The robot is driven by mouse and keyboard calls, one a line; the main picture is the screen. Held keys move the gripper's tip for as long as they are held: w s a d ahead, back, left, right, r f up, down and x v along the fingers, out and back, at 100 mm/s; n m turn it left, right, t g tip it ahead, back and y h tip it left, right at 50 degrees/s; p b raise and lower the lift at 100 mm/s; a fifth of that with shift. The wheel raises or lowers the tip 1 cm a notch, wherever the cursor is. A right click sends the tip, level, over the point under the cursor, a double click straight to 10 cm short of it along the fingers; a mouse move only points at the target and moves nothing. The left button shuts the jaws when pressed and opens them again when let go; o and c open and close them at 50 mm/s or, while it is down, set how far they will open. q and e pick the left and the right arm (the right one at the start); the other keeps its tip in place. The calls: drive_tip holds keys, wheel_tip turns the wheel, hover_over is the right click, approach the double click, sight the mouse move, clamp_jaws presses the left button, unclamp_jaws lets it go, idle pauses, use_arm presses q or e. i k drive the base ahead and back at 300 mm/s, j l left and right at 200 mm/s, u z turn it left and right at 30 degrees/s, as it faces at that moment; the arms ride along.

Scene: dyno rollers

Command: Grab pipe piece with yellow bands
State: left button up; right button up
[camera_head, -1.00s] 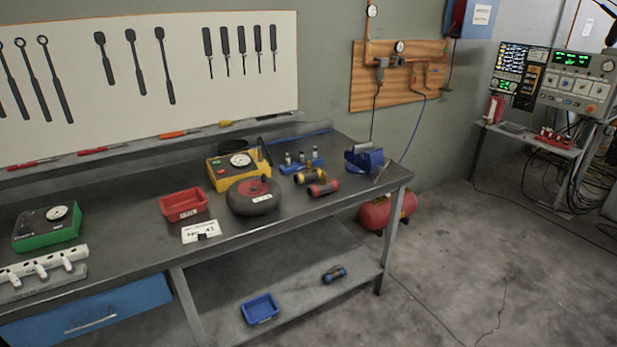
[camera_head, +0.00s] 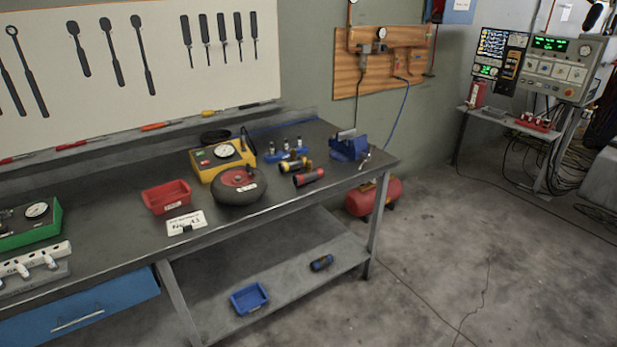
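The pipe piece with yellow bands (camera_head: 296,165) lies on the workbench top (camera_head: 130,232), toward its right end. It is dark with yellow near its ends. A similar pipe piece with red bands (camera_head: 309,177) lies just in front of it and to the right, close beside it. A third, dark pipe piece with blue bands (camera_head: 322,263) lies on the lower shelf (camera_head: 290,277). Neither of my grippers is in view.
A black round case with a red top (camera_head: 238,186) and a yellow gauge box (camera_head: 222,158) stand left of the pipes. A blue vise (camera_head: 349,146) stands right. A red bin (camera_head: 167,196) and a blue bin (camera_head: 249,298) are left and below.

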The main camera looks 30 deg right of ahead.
sight(285, 167)
drive_tip(key=i+l, duration=0.15)
drive_tip(key=l, duration=0.25)
drive_tip(key=i+l+u, duration=0.15)
drive_tip(key=l, duration=0.25)
drive_tip(key=i+l, duration=0.2)
drive_tip(key=l, duration=0.2)
drive_tip(key=i+l+u, duration=0.15)
drive_tip(key=l, duration=0.25)
